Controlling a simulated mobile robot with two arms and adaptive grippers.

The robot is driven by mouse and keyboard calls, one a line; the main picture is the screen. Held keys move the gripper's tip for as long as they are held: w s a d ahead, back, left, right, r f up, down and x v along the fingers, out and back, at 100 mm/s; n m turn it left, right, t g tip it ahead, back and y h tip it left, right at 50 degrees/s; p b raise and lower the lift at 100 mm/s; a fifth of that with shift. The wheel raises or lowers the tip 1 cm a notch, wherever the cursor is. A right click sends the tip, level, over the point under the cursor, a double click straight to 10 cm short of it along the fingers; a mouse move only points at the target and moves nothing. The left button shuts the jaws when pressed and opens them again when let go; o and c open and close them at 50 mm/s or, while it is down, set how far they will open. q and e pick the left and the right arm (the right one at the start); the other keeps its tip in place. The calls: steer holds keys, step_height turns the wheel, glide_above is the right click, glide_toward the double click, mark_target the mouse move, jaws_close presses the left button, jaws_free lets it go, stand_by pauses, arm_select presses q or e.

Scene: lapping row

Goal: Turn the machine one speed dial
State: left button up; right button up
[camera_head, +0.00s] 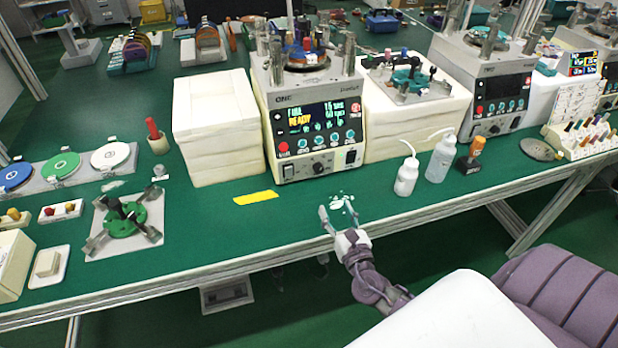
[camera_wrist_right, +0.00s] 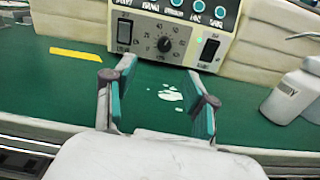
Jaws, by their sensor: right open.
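The machine labelled ONE (camera_head: 312,115) stands on the green bench, its lit display showing READY. Its speed dial, a dark round knob (camera_head: 318,168), is low on the front panel between two rocker switches. In the right wrist view the dial (camera_wrist_right: 165,44) is straight ahead, with a ring of marks around it. My right gripper (camera_head: 337,207) is open and empty over the bench's front part, short of the panel and apart from the dial. In the wrist view its two fingers (camera_wrist_right: 160,72) frame the space below the dial. My left gripper is not in view.
A yellow strip (camera_head: 256,197) lies left of the gripper. Two white bottles (camera_head: 407,176) and an orange-topped item (camera_head: 472,155) stand to the right. White block stacks (camera_head: 217,120) flank the machine. White patches (camera_wrist_right: 170,94) lie on the bench between the fingers.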

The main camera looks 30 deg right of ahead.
steer(key=shift+w+d+n, duration=0.35)
steer(key=shift+w+n, duration=0.05)
steer(key=shift+n, duration=0.1)
glide_toward(320, 171)
steer(key=x, duration=0.2)
steer(key=shift+w+d+r+p, duration=0.1)
steer(key=shift+w+p, duration=0.2)
steer(key=shift+w, duration=0.05)
steer(key=x, duration=0.5)
steer(key=shift+w, duration=0.5)
steer(key=shift+c, duration=1.2)
steer(key=shift+d, duration=0.1)
steer(key=c, duration=0.8)
steer(key=shift+f+m+b, duration=0.25)
steer(key=shift+m+b, duration=0.35)
steer(key=shift+b, duration=0.2)
jaws_close()
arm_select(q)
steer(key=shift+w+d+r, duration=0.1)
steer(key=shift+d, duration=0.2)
arm_select(e)
steer(key=shift+r, duration=0.15)
